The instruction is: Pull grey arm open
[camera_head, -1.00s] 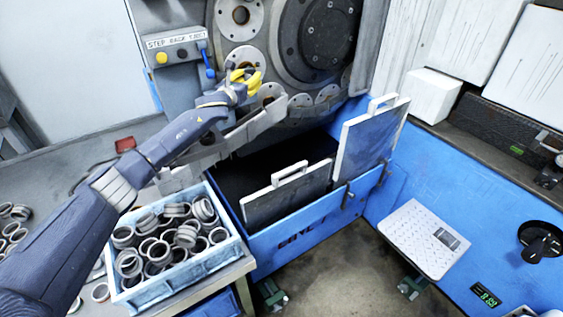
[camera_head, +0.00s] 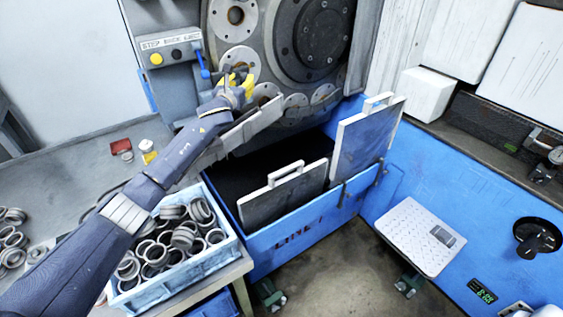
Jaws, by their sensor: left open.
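The grey arm (camera_head: 250,122) is a long flat bar in front of the grinder's round disc, running from lower left up to the right above the dark opening of the blue machine. My left gripper (camera_head: 236,80), with yellow fingertips, is at the disc just above the bar's upper part, beside a round plate with a hole. It is open. I cannot tell whether it touches the bar. My left forearm hides the bar's lower left part. My right gripper is not in view.
A blue crate (camera_head: 233,243) full of metal rings stands below my left arm. Two handled panels, a lower one (camera_head: 285,196) and a taller one (camera_head: 366,143), stand at the blue bin. A control box (camera_head: 170,50) with buttons and a blue lever is left of the disc.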

